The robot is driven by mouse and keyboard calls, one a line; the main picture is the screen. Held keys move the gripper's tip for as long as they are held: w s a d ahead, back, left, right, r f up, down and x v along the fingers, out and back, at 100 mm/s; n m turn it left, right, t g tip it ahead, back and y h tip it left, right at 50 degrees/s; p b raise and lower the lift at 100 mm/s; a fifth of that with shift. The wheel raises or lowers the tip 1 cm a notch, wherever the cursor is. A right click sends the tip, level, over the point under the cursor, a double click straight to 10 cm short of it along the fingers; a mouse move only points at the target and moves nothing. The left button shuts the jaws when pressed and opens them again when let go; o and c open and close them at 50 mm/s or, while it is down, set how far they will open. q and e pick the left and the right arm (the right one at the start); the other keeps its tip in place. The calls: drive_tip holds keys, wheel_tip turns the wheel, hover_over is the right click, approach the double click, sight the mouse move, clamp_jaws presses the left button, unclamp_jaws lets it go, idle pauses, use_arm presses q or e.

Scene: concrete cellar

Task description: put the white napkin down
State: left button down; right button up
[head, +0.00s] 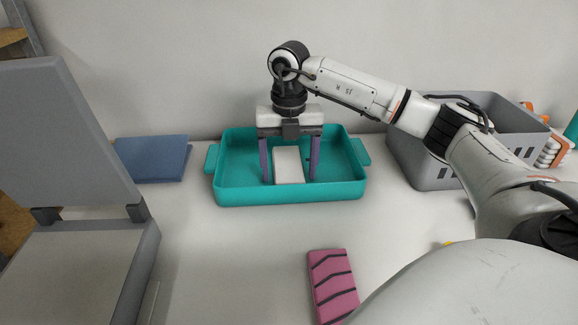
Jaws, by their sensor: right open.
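The white napkin (289,166) is a small pale folded rectangle lying inside the teal tray (290,195). My right gripper (289,178) points down into the tray from above. Its two purple fingers stand open, one on each side of the napkin, with a gap showing to the left and to the right of it. Whether the napkin rests flat on the tray floor is hard to tell, as the tray's front wall hides its lower edge. My left gripper is not in view.
A pink napkin with dark stripes (332,287) lies in front of the tray. A folded blue cloth (152,158) is to the left. A grey open box with a raised lid (65,130) fills the left side. A grey crate (425,172) stands to the right, behind my right arm.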

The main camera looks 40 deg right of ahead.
drive_tip(key=shift+r, duration=0.1)
drive_tip(key=shift+r, duration=0.25)
wheel_tip(320, 180, up, 12)
drive_tip(key=p, duration=0.2)
drive_tip(key=shift+f, duration=0.15)
